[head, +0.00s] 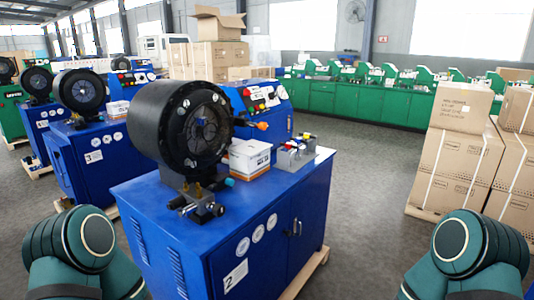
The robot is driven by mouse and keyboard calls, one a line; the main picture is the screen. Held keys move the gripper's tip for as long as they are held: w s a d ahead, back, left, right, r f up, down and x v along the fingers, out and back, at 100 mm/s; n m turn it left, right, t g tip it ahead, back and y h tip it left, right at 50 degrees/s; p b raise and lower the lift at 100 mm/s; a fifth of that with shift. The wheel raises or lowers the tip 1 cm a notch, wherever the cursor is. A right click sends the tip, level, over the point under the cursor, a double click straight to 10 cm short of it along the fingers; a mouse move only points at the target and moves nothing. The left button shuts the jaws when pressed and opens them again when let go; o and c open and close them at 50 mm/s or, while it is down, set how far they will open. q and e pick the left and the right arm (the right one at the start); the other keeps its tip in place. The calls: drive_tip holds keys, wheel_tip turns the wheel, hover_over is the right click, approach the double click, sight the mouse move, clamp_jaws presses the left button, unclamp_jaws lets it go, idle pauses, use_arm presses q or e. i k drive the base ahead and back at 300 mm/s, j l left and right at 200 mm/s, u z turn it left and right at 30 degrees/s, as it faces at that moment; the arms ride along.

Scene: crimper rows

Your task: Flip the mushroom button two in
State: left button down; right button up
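A blue crimping machine (165,195) with a large black round head (160,122) stands in front of me in the head view. Its cabinet has a white plate reading 2 (235,276). Behind the head, to its right, is a sloped blue control panel (283,92) with small red, yellow and dark buttons (270,96). They are too small to tell which is a mushroom button or how it is set. The black head hides the panel's left part. My two arms show at the lower left and lower right, but neither gripper is in view.
A white box (250,158) and a tray of small parts (296,153) sit on the cabinet top. Similar machines stand at left, one marked 3 (93,156). Stacked cartons (457,165) stand at right. The floor (365,215) between the machine and cartons is clear.

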sight(247, 92)
drive_tip(key=i+l, duration=0.8)
drive_tip(key=l, duration=0.2)
drive_tip(key=i+l+u, duration=0.1)
drive_tip(key=i+l, duration=0.7)
drive_tip(key=l, duration=0.25)
drive_tip(key=i+l, duration=0.35)
drive_tip(key=l, duration=0.2)
drive_tip(key=i+u, duration=0.05)
